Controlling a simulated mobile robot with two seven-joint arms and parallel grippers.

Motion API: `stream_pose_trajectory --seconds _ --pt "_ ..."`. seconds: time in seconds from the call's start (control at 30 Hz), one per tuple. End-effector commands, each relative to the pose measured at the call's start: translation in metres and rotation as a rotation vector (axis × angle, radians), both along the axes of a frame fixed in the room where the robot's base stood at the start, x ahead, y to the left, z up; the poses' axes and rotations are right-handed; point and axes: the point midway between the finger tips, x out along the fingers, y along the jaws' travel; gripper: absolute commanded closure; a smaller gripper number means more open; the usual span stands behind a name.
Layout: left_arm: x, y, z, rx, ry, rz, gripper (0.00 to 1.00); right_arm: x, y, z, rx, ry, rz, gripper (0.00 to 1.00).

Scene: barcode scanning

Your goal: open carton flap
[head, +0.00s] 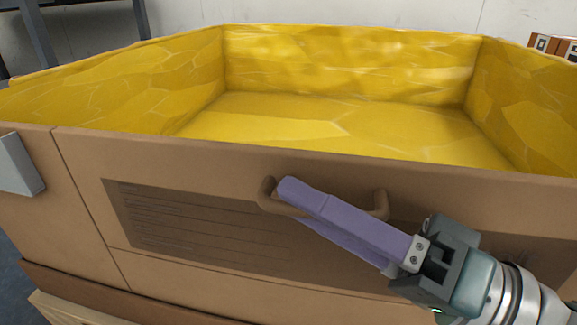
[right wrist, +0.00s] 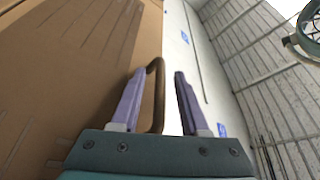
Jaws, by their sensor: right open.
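A large brown carton (head: 200,165) with a yellow inside fills most of the head view. Its top is open and its front panel faces me. A brown loop handle (head: 379,205) sticks out from the front panel; it also shows in the right wrist view (right wrist: 158,95). My right gripper (head: 288,203) has purple fingers that reach across the handle from the lower right. In the right wrist view the gripper (right wrist: 158,78) is open, and the handle stands between its fingers, nearer the left one. My left gripper is not in view.
A grey metal piece (head: 20,165) sits at the carton's left front. A pale wooden edge (head: 70,308) shows under the carton. Small boxes (head: 553,46) stand at the back right. Grey frame legs (head: 38,37) stand at the back left.

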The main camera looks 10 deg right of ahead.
Motion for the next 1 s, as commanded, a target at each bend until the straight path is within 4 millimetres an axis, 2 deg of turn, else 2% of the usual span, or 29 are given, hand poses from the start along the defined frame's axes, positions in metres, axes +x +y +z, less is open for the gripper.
stream_pose_trajectory --seconds 0.17,0.57,1.0 --pt "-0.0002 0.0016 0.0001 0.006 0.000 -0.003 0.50 0.0000 0.0001 0.0003 0.000 0.000 0.000 0.56" --pt "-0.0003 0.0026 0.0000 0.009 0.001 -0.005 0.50 -0.0002 -0.0003 0.0002 -0.001 -0.001 0.000 1.00" --pt "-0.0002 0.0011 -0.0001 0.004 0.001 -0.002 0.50 -0.0001 -0.0003 0.0004 0.000 -0.001 0.000 1.00"
